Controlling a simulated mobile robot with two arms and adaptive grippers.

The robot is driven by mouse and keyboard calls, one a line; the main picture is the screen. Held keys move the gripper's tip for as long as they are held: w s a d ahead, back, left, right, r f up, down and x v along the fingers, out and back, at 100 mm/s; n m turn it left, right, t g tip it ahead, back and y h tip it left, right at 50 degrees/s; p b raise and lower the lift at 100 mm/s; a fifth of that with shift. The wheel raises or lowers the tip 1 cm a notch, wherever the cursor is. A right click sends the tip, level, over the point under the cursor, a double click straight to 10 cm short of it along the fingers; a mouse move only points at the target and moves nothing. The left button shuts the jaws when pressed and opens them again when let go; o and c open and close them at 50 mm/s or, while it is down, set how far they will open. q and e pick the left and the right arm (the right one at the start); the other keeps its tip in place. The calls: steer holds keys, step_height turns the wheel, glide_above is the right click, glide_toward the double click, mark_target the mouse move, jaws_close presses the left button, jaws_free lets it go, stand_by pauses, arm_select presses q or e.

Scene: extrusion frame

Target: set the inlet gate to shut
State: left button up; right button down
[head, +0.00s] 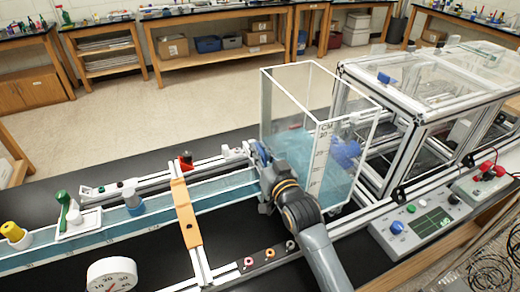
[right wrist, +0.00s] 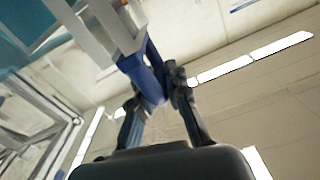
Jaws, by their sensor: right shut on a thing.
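The clear-walled tank (head: 335,185) with blue water stands at the end of the long water channel (head: 110,221). A blue handle (head: 261,152), which looks like that of the inlet gate, is where the channel meets the tank. My right gripper (head: 263,165) is at this handle, and my arm hides the lower part of the gate. In the right wrist view, the fingers of my right gripper (right wrist: 158,88) are closed around the blue handle (right wrist: 143,74), beside a pale frame part (right wrist: 103,32). I cannot read the gate's setting. My left gripper is out of view.
An orange crosspiece (head: 186,213) spans the channel to the left. A control box (head: 425,225) with knobs and a green screen stands at the right. A round dial (head: 111,274) is at the front left. A framed clear enclosure (head: 430,95) stands behind the tank.

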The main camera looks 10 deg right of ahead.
steer(key=c, duration=1.3)
jaws_free()
steer(key=shift+f, duration=0.35)
steer(key=shift+c, duration=0.2)
steer(key=shift+r, duration=0.1)
steer(key=s+d, duration=0.2)
steer(key=s, duration=0.9)
steer(key=shift+s+d, duration=0.15)
steer(key=shift+s, duration=0.2)
